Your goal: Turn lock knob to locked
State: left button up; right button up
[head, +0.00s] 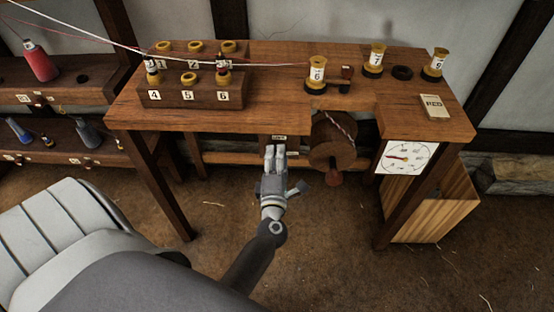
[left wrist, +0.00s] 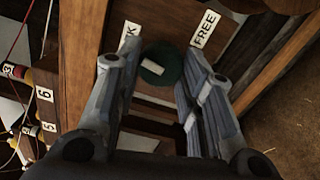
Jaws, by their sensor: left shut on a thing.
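The lock knob (left wrist: 172,72) is dark green and round with a white bar on its face; it shows between my fingers in the left wrist view. A label ending in K (left wrist: 131,33), partly hidden, is at its upper left, and a FREE label (left wrist: 205,29) at its upper right. The white bar lies slanted; I cannot tell which label it marks. My left gripper (head: 275,152) is at the bench's front edge, its fingers on either side of the knob and shut on it. In the head view the gripper hides the knob. My right gripper is not in view.
A wooden reel (head: 331,143) with a red-tipped handle hangs just right of the gripper. A dial (head: 405,157) and a wooden bin (head: 440,208) stand further right. A numbered spool block (head: 170,98) and several bobbins are on the bench (head: 265,117). Taut strands cross above it.

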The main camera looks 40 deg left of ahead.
pick_arm(q)
jog(key=shift+n, duration=0.3)
jog(key=o, duration=1)
